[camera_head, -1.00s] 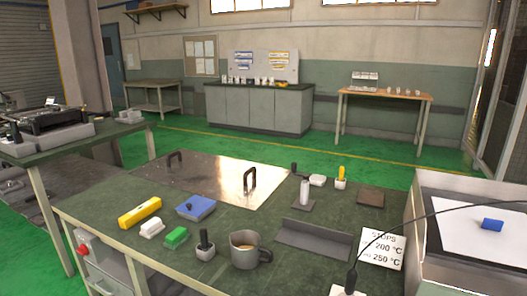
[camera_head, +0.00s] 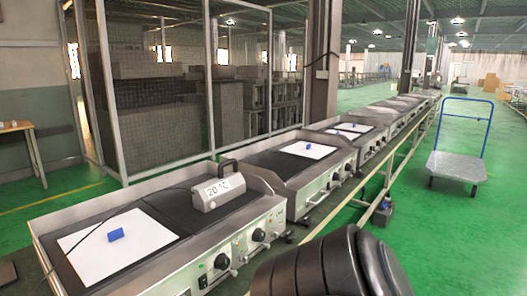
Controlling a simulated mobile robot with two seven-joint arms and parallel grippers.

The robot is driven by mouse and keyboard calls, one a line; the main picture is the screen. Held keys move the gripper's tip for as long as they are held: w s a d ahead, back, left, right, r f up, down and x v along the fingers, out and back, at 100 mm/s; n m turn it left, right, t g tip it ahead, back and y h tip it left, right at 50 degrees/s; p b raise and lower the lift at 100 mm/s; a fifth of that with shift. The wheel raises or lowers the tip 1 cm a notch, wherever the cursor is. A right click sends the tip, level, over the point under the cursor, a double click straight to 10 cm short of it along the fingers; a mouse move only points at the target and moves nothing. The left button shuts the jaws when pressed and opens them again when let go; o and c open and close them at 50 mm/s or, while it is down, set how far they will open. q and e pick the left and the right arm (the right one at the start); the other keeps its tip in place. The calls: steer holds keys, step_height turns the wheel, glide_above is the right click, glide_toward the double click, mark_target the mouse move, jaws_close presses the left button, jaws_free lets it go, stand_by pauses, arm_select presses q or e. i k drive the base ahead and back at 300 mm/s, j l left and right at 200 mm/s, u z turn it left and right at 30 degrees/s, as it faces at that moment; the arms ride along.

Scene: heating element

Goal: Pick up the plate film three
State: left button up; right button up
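Another film (camera_head: 305,153) lies on the second unit, and a further one (camera_head: 349,132) on the third. I cannot tell which one is number three. Neither gripper shows. A dark rounded part at the bottom centre looks like my own arm.
A grey block reading 20 °C (camera_head: 218,192) sits on the nearest unit, with a thin black cable running across that unit. A blue-handled trolley (camera_head: 455,166) stands on the right. Green floor lies open beyond the row of units. A mesh enclosure stands behind.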

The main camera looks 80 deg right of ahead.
mark_target(304, 149)
steer(key=z, duration=3.35)
steer(key=i+z, duration=0.35)
steer(key=i, duration=4.75)
